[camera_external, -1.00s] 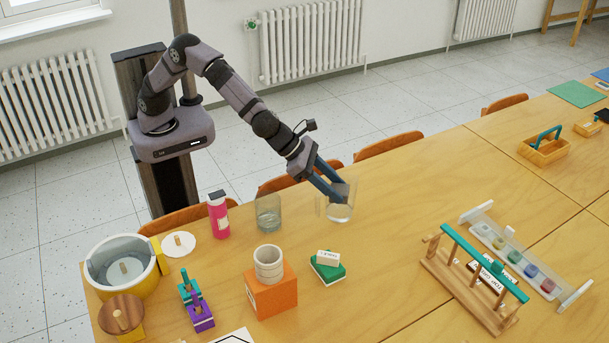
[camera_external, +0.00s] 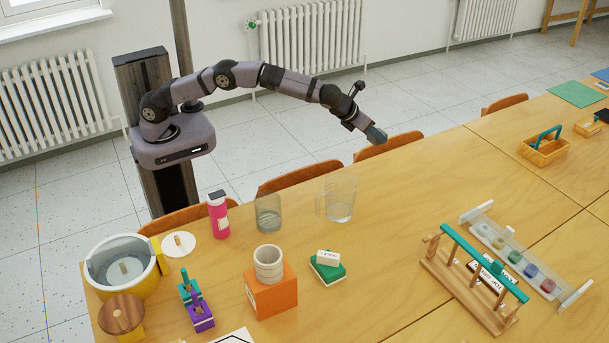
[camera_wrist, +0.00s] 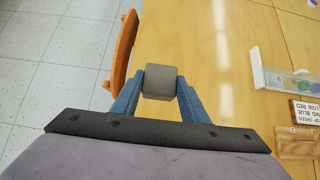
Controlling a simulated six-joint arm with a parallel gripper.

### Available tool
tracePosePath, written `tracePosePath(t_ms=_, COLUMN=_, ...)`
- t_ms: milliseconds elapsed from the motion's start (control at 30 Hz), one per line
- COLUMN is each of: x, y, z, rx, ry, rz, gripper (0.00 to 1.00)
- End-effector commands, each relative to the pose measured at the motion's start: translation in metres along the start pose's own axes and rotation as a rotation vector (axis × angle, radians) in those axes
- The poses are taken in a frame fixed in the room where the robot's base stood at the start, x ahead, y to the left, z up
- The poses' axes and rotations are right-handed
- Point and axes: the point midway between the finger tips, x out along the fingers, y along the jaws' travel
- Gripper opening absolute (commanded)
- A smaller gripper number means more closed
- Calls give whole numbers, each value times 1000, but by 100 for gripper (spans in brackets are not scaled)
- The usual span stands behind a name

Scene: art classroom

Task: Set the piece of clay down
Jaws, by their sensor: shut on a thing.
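The piece of clay (camera_wrist: 160,83) is a small grey block with rounded edges. In the wrist view my gripper (camera_wrist: 160,87) is shut on it, one blue finger on each side. The clay appears raised above the table; the exact gap cannot be told.
A clear beaker (camera_external: 340,200) and a glass (camera_external: 268,214) stand on the wooden table (camera_external: 400,225) left of the clay. A wooden rack (camera_external: 470,280) and a clear tray (camera_external: 520,258) lie to the right. A chair back (camera_external: 390,145) is close by. The table's middle is clear.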

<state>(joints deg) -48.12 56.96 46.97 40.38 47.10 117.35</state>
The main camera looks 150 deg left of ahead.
Motion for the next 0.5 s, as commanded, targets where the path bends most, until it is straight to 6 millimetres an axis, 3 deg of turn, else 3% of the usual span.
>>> tracePosePath(t_ms=200, x=21, y=-1, z=-24, rx=5, ry=3, rz=-1, gripper=10)
tracePosePath(t_ms=500, x=30, y=-2, z=-33, rx=6, ry=2, rz=-2, gripper=10)
